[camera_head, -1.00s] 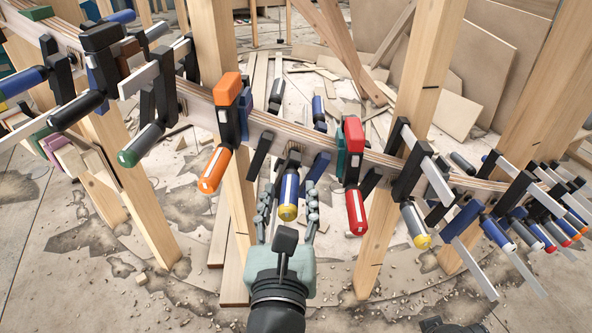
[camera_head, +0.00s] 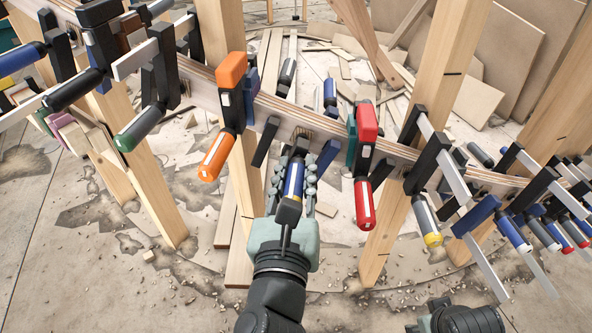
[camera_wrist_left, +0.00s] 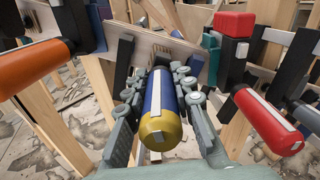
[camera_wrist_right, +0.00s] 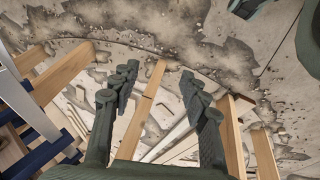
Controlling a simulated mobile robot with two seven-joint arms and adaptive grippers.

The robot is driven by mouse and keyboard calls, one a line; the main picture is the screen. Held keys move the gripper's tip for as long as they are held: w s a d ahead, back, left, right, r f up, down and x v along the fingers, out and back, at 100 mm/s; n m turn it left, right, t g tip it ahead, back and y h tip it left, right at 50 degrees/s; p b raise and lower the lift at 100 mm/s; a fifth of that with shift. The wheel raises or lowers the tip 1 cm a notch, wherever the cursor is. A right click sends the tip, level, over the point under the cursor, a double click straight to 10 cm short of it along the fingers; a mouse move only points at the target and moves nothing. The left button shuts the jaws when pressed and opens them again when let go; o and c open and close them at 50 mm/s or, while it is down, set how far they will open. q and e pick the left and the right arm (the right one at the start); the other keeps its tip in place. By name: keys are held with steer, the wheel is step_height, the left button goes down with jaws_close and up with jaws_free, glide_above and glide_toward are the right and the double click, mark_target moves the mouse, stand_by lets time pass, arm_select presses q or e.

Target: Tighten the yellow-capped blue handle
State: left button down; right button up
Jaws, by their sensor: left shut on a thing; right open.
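The blue handle (camera_head: 293,181) has a white stripe and hangs from a clamp on the curved wooden stringer. My left gripper (camera_head: 292,186) is shut on the handle, with one finger along each side. In the left wrist view the fingers of the left gripper (camera_wrist_left: 160,92) flank the blue barrel. My right gripper (camera_wrist_right: 160,88) is open and empty, over the littered floor, away from the handle.
An orange handle (camera_head: 215,156) hangs to the left and a red handle (camera_head: 364,204) to the right, both close to my left gripper. A grey yellow-capped handle (camera_head: 426,220) hangs further right. Wooden posts (camera_head: 388,232) stand under the stringer (camera_head: 275,106).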

mark_target(296, 168)
arm_select(q)
steer(key=shift+r+m+p, duration=0.15)
steer(key=shift+m+p, duration=0.55)
steer(key=shift+p, duration=0.25)
steer(key=c, duration=1.3)
jaws_free()
arm_select(e)
steer(key=f, duration=0.4)
steer(key=shift+w+a+f, duration=0.1)
steer(key=shift+w+f, duration=0.1)
steer(key=shift+w, duration=0.1)
arm_select(q)
step_height(296, 168, up, 10)
steer(key=shift+f, duration=0.15)
